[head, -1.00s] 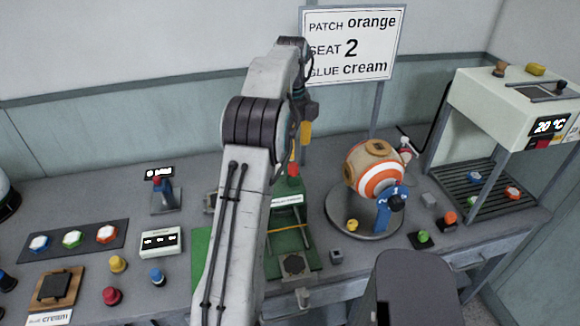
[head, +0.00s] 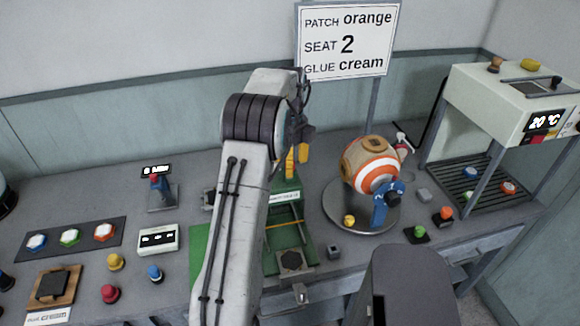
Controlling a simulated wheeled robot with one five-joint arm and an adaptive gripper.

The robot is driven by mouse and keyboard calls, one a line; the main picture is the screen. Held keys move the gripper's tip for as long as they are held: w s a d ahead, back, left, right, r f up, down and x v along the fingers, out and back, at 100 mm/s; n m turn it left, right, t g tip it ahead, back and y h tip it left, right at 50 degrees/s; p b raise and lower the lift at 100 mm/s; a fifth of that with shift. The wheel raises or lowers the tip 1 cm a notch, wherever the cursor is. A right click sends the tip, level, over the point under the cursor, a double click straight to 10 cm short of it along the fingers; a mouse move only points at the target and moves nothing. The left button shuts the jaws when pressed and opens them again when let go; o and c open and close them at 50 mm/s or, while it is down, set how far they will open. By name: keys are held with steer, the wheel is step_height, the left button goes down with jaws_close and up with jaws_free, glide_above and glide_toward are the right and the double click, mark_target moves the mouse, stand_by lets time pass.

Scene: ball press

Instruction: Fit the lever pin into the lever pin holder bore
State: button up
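My gripper (head: 297,157) hangs over the back of the green press (head: 308,238), mostly behind my arm. Two yellow finger-like parts show below its dark body; what lies between them is hidden, and I cannot tell how far they are spread. A small grey block with a dark hole (head: 334,252), which may be the lever pin holder, stands on the bench right of the press. I cannot make out the lever pin for certain. The red knob at the back of the press is not visible now.
A striped orange and white ball (head: 371,165) sits on a round grey plate (head: 345,218) to the right, with a blue bracket (head: 382,207) beside it. Colored knobs (head: 109,293) stand at left. A sign (head: 347,40) rises behind, and a cream heater (head: 508,100) stands at right.

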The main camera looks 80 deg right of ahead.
steer(key=shift+c, duration=0.2)
jaws_close()
stand_by(0.3)
